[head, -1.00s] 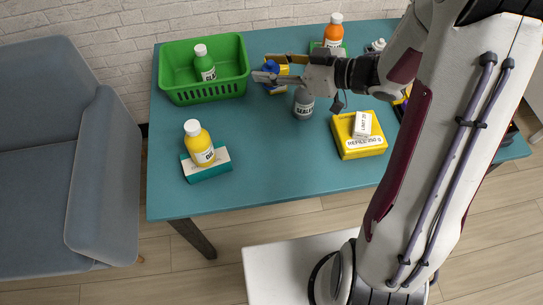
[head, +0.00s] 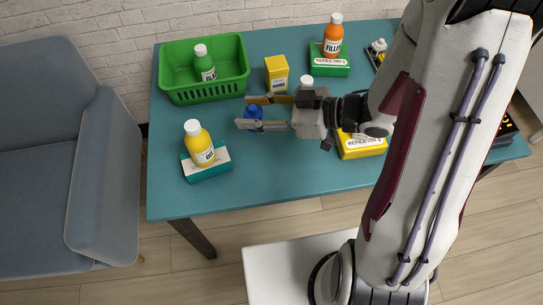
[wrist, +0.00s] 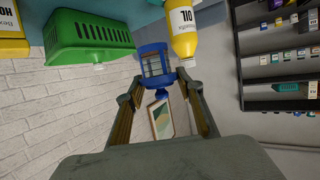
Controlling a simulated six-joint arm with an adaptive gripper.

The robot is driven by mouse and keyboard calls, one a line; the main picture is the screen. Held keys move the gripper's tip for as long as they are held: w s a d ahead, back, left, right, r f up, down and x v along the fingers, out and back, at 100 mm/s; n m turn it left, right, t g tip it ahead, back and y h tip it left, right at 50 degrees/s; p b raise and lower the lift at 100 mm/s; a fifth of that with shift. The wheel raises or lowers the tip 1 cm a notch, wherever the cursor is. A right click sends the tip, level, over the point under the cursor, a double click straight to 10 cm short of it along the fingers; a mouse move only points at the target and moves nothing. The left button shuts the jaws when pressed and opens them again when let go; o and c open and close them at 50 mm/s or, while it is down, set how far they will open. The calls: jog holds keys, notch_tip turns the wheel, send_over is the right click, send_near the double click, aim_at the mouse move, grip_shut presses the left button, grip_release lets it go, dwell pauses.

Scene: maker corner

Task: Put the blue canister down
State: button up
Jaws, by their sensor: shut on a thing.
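The blue canister (head: 254,112) is between the two fingers of my gripper (head: 250,112) in the head view, over the table area between the green basket and the yellow OIL bottle. In the wrist view the blue canister (wrist: 152,48) shows between the fingertips of my gripper (wrist: 155,85), which is shut on it. The fingers cover part of its body. I cannot tell whether its base touches the teal table (head: 270,185).
A green basket (head: 207,94) holds a green bottle (head: 204,68). The yellow OIL bottle (head: 199,145) stands on a teal-and-white box (head: 207,167). A yellow box (head: 277,72) and an orange bottle (head: 333,38) stand behind. The table's front middle is clear.

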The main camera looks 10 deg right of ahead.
jog(key=d+f+m+t, duration=0.1)
jog(key=d+f, duration=0.3)
jog(key=f, duration=0.4)
jog(key=shift+f+m+h, duration=0.25)
jog(key=shift+m+h, duration=0.05)
jog(key=shift+h, duration=0.1)
jog(key=shift+d+f, duration=0.1)
jog(key=shift+t, duration=0.3)
jog(key=shift+f, duration=2.1)
jog(key=shift+f, duration=0.1)
jog(key=shift+f, duration=1.7)
jog(key=shift+f, duration=0.15)
jog(key=o, duration=1.2)
jog(key=shift+c, duration=0.2)
